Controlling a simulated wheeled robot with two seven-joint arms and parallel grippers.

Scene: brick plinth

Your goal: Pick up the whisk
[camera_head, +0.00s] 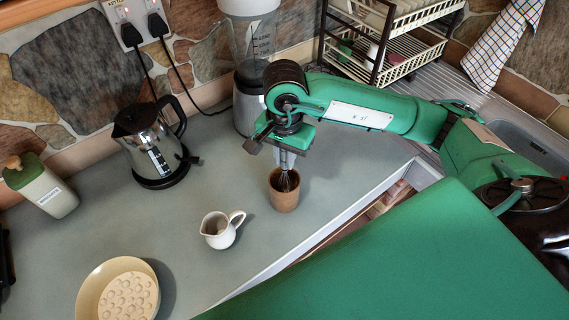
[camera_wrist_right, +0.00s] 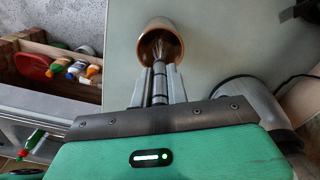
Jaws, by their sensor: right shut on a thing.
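The whisk (camera_head: 285,180) has a grey handle and a wire head that sits inside a brown clay pot (camera_head: 284,199) on the grey counter. My right gripper (camera_head: 285,150) is above the pot, pointing down, and is shut on the whisk's handle. In the right wrist view, my right gripper (camera_wrist_right: 159,88) has its fingers on both sides of the whisk handle, and the wire head of the whisk (camera_wrist_right: 161,52) is within the mouth of the pot (camera_wrist_right: 157,27). My left gripper does not show in the head view.
A white jug (camera_head: 220,230) stands close in front of the pot. A steel kettle (camera_head: 152,145) is to the left, a blender (camera_head: 247,70) behind, and a dish rack (camera_head: 390,45) at the back right. A beige bowl (camera_head: 92,285) lies at the front left. An open drawer (camera_wrist_right: 50,70) shows below the counter.

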